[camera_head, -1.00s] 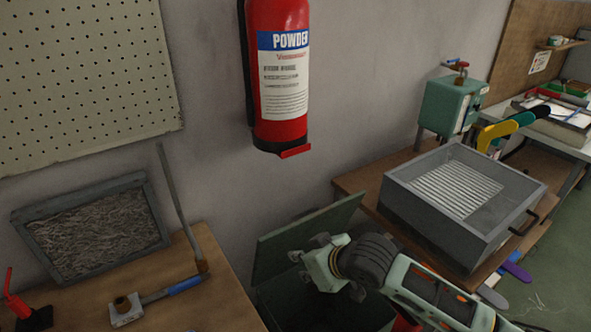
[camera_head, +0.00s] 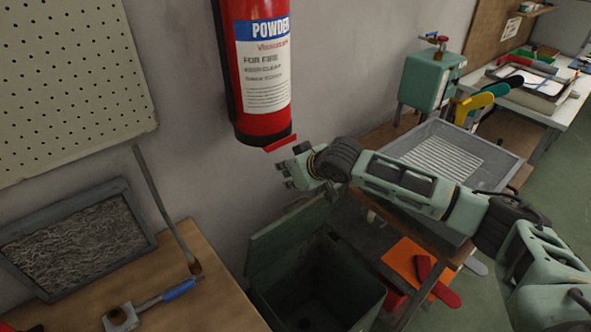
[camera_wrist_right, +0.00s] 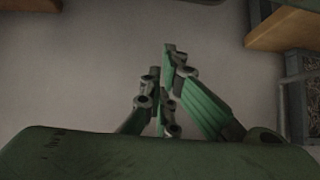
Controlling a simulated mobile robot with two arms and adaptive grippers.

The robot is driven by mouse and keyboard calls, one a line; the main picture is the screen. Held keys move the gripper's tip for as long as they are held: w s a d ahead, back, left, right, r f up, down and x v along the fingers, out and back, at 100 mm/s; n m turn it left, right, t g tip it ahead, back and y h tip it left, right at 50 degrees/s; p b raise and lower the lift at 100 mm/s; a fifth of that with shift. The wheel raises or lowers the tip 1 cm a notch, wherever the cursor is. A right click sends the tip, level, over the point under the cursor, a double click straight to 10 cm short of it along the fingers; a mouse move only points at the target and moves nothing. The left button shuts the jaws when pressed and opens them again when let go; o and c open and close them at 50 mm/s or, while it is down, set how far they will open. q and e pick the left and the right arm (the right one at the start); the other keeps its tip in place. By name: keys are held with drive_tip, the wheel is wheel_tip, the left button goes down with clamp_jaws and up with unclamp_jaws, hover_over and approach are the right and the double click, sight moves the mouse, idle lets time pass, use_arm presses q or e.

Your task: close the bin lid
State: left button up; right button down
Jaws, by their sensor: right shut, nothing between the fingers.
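The dark green bin (camera_head: 362,301) stands low at the bottom centre of the head view, between the wooden bench and the right-hand table. Its mouth is open and its inside is dark. The bin lid (camera_head: 284,241) stands raised at the back of the bin, on the wall side. My right gripper (camera_head: 285,177) is shut and empty, above the lid's upper edge and just below the fire extinguisher. It looks apart from the lid. Its closed fingers also show in the right wrist view (camera_wrist_right: 168,62), against the grey wall. My left gripper is not in view.
A red fire extinguisher (camera_head: 262,75) hangs on the wall, close above my right gripper. A wooden bench (camera_head: 220,290) with a framed tray (camera_head: 132,195) is at left. A grey box (camera_head: 497,160) stands on the right-hand table, partly behind my right arm.

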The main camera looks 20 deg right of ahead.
drive_tip(key=f, duration=0.1)
drive_tip(key=s+f+p, duration=0.1)
drive_tip(key=f, duration=0.1)
drive_tip(key=shift+s+d+f, duration=0.25)
drive_tip(key=shift+s+f, duration=0.05)
idle(0.3)
